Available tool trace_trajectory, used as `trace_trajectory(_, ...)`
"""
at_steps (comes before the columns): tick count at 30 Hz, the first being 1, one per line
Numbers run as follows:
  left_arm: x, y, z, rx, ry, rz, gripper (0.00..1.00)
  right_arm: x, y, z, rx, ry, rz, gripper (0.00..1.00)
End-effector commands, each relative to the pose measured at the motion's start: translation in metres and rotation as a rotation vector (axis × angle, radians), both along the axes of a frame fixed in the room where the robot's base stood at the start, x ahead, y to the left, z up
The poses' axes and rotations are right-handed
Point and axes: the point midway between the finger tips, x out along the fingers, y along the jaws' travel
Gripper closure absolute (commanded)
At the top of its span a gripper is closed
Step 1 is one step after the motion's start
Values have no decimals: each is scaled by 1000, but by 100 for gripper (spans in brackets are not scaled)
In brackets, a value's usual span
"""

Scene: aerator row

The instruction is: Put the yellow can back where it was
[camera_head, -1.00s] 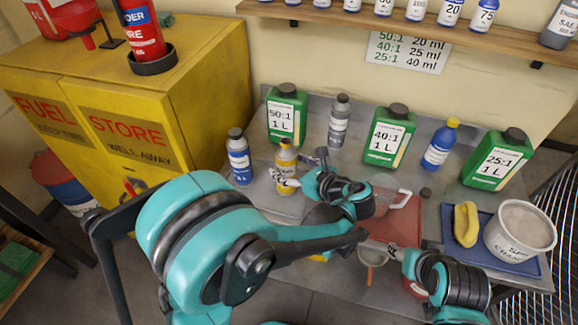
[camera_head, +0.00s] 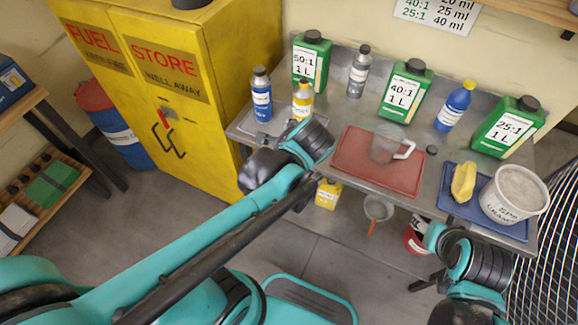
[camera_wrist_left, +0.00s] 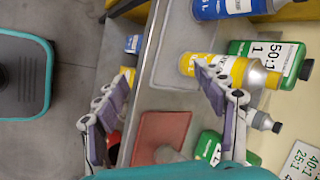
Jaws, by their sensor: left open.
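The yellow can (camera_head: 302,101) stands upright at the back left of the bench, just right of a blue can (camera_head: 262,101). It is on or at the edge of a pale grey tray (camera_head: 246,124); its base is partly hidden. In the left wrist view the yellow can (camera_wrist_left: 235,69) shows its silver top, partly covered by one finger. My left gripper (camera_wrist_left: 155,105) is open with nothing between its fingers, in front of the can; contact with that finger cannot be told. In the head view my wrist hides most of it. My right arm is at lower right, its fingers unclear.
Green jugs, including one marked 50:1 (camera_head: 310,62), a grey bottle (camera_head: 358,72) and a blue bottle (camera_head: 454,107) stand behind. A red mat (camera_head: 365,178) holds a clear jug (camera_head: 385,147). A blue tray (camera_head: 450,208) holds a white tub (camera_head: 512,197). The yellow cabinet (camera_head: 180,120) is left.

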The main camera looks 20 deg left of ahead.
Motion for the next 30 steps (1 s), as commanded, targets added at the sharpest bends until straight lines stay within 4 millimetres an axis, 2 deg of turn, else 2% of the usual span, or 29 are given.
trace_trajectory(1, -18, 2, -2, -135, -51, 112, 30, 0, 0, 0, 0, 0, 0, 50)
trace_trajectory(6, -56, -10, -6, -571, -200, 479, 30, 0, 0, 0, 0, 0, 0, 50)
trace_trajectory(9, -68, -17, -5, -740, -250, 630, 30, 0, 0, 0, 0, 0, 0, 50)
trace_trajectory(12, -73, -21, -5, -838, -278, 718, 30, 0, 0, 0, 0, 0, 0, 50)
trace_trajectory(30, -74, -23, -4, -875, -285, 750, 30, 0, 0, 0, 0, 0, 0, 50)
